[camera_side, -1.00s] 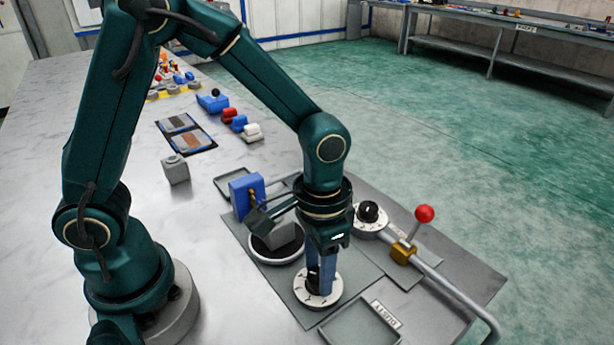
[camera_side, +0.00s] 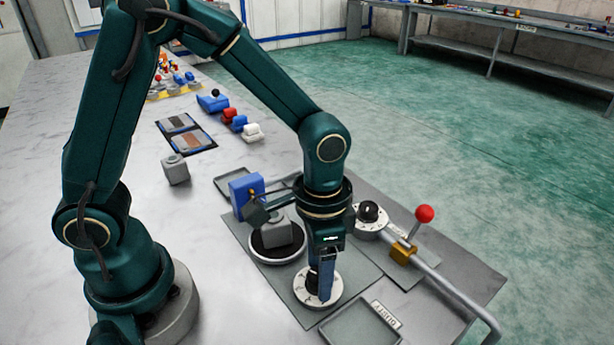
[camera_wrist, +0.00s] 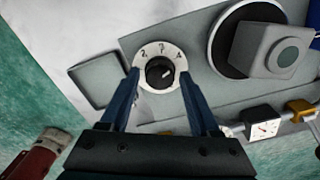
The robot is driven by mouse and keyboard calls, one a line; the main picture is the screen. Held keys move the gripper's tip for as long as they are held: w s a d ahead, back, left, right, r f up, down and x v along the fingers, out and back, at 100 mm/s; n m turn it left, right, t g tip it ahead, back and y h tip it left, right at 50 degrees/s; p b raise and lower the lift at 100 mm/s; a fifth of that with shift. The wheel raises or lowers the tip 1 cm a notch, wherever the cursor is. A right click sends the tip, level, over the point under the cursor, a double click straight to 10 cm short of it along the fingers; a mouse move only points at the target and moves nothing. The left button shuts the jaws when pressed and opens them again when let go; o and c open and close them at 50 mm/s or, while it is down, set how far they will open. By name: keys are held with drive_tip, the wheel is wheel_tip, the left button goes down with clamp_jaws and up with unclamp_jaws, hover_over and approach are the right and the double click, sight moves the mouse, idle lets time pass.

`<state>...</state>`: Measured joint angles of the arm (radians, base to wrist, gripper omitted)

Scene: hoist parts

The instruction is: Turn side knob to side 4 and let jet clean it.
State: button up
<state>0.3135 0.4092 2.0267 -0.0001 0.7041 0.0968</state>
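The side knob is a black grip (camera_side: 312,282) on a white numbered dial (camera_side: 330,298). In the wrist view the knob (camera_wrist: 159,71) sits between my fingers, and 2 and 4 are legible on its dial. I cannot tell which number it points to. My gripper (camera_wrist: 159,75) is open around the knob, with gaps on both sides; it points straight down in the side view (camera_side: 322,292). A grey block with a round boss (camera_side: 278,231) stands on a round dark turntable (camera_side: 252,253). A blue housing (camera_side: 245,188) with a small brass nozzle stands behind it.
A second black knob (camera_side: 368,211) and a red-ball lever (camera_side: 425,214) stand to the right, beside a brass block (camera_side: 403,252) and a grey pipe. An empty tray (camera_side: 362,335) lies in front. A gauge (camera_wrist: 264,130) shows in the wrist view.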

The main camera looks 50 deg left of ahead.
idle(0.3)
drive_tip(key=shift+r, duration=2.6)
